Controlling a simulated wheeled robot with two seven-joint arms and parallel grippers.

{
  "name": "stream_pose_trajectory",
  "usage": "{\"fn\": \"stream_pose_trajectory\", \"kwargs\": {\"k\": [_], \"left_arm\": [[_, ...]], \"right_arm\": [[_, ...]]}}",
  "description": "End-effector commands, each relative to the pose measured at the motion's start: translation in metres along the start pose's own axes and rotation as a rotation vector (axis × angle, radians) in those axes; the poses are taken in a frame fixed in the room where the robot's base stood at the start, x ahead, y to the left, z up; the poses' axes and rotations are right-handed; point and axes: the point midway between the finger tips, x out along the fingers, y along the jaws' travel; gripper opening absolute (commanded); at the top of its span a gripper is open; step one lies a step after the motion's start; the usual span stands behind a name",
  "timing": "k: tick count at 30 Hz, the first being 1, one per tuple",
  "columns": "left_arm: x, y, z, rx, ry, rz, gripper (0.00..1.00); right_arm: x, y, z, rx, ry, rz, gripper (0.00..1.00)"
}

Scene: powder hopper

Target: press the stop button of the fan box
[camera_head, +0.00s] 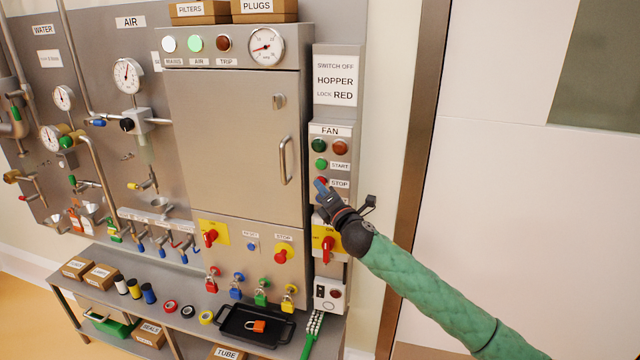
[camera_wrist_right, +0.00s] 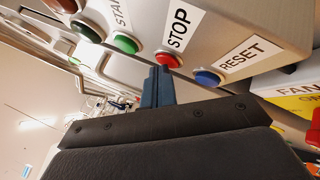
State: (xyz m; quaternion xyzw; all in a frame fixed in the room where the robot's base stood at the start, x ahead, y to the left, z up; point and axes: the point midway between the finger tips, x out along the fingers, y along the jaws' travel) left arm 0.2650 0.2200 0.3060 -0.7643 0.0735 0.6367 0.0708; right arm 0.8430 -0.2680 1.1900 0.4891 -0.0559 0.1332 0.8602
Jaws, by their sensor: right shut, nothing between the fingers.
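The fan box (camera_head: 331,150) is a narrow grey panel to the right of the big steel cabinet, with a FAN label on top. It has green and brown-red lamps, a green start button (camera_head: 321,163) and a red stop button. The stop button (camera_wrist_right: 167,60) shows clearly in the right wrist view, beside its STOP label. My right gripper (camera_head: 320,186) is shut and empty. Its blue fingertips (camera_wrist_right: 157,80) are right at the stop button, partly covering it in the head view; I cannot tell whether they touch it. My left gripper is not in view.
A blue reset button (camera_wrist_right: 207,78) sits close beside the stop button. Below is a red rotary switch (camera_head: 327,248) on a yellow plate. The cabinet door handle (camera_head: 286,160) sticks out to the left.

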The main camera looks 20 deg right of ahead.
Motion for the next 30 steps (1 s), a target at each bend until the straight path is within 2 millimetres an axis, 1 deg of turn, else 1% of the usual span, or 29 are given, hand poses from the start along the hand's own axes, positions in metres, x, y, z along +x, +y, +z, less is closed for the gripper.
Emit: {"fn": "stream_pose_trajectory", "kwargs": {"k": [5,12,17,24,30], "left_arm": [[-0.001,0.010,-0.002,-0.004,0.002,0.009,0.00],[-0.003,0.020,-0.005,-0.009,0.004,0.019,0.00],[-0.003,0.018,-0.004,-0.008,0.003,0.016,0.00],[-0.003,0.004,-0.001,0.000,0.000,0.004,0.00],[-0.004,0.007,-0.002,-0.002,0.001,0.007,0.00]], "right_arm": [[-0.001,0.001,0.000,0.000,-0.001,0.000,0.00],[-0.008,0.006,-0.005,0.000,0.000,0.000,0.00],[-0.011,0.008,-0.007,-0.001,0.000,0.000,0.00],[-0.011,0.008,-0.008,0.000,0.000,0.000,0.00],[-0.015,0.011,-0.011,0.000,0.000,0.000,0.00]]}}
